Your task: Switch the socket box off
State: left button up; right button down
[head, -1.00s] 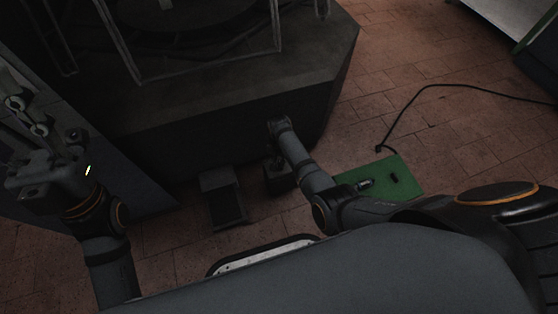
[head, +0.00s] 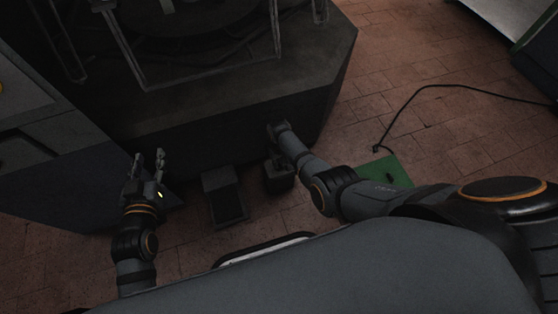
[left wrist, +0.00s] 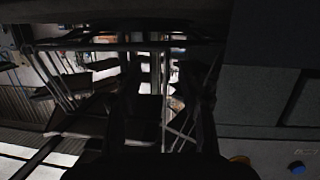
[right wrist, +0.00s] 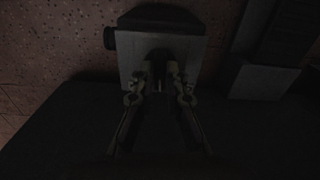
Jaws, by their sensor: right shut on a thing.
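The socket box (head: 280,179) is a small dark box on the floor in front of the big dark machine. In the right wrist view the socket box (right wrist: 131,52) shows a grey face with a dark part in its middle. My right gripper (head: 277,152) is above the box in the head view. In the right wrist view my right gripper (right wrist: 160,78) is shut on that dark part, which looks like the switch; the dimness hides its position. My left gripper (head: 147,160) is open and empty, well left of the box, its fingers pointing up in the picture.
A dark pedal (head: 224,196) stands just left of the box. The machine (head: 190,140) rises behind both. A green mat (head: 396,166) and a black cable (head: 412,98) lie to the right. A grey cabinet (head: 60,185) is at the left.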

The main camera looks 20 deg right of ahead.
jog(key=n+p, duration=0.1)
jog(key=n, duration=0.4)
pick_arm(q)
jog(key=s+f+g, duration=0.6)
jog(key=s+f, duration=0.2)
jog(key=f, duration=0.4)
jog(key=shift+s+d+f, duration=0.2)
jog(key=shift+d, duration=0.2)
pick_arm(e)
jog(key=shift+n, duration=0.8)
jog(key=c, duration=1.4)
grip_release()
pick_arm(q)
jog(key=shift+r, duration=0.1)
pick_arm(e)
notch_tip(320, 180, up, 12)
jog(key=shift+r, duration=0.1)
